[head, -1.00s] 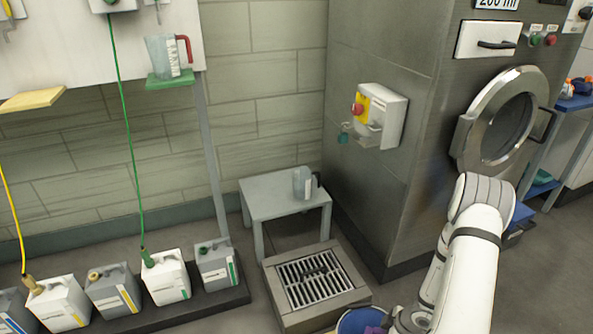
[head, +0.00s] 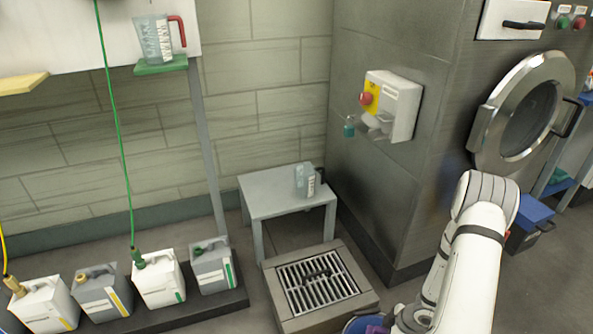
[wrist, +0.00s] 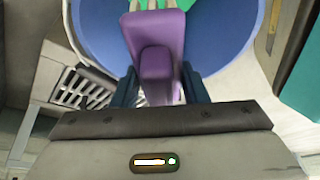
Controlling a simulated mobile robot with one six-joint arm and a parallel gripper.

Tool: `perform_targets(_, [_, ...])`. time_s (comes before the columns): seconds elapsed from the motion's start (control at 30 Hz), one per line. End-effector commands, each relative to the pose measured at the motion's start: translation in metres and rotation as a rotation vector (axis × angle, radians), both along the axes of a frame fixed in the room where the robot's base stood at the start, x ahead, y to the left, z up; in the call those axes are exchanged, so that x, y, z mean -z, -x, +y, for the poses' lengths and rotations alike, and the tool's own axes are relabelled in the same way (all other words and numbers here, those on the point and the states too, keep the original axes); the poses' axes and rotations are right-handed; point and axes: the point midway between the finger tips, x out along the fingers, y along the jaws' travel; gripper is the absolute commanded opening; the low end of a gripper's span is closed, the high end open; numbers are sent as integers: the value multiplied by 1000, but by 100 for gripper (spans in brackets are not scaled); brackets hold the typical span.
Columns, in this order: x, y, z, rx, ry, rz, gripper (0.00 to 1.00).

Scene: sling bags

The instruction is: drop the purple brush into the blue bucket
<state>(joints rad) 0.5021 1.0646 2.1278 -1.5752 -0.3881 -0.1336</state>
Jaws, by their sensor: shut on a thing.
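The purple brush (wrist: 158,35) is held between the dark fingers of my gripper (wrist: 160,88) in the wrist view. Pale bristles show at its far end, by the top edge. The blue bucket (wrist: 225,38) lies beyond the brush, and the brush's far part overlaps its opening in that view. Something green (wrist: 190,5) shows inside the bucket.
A floor drain grate (head: 316,283) in a raised frame is next to the bucket. A low grey table (head: 262,187) with a clear jug (head: 304,181) stands behind it. Several canisters (head: 158,278) line a dark tray at left. A steel washer (head: 520,108) stands at right.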

Motion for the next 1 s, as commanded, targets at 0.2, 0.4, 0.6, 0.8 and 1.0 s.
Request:
perform_targets(0.2, [12, 0, -1, 3, 0, -1, 15])
perform_targets(0.4, [11, 0, -1, 3, 0, -1, 15])
perform_targets(0.6, [11, 0, -1, 3, 0, -1, 54])
perform_targets(0.8, [11, 0, -1, 4, 0, -1, 65])
perform_targets(1.0, [8, 0, -2, 4, 0, 0, 65])
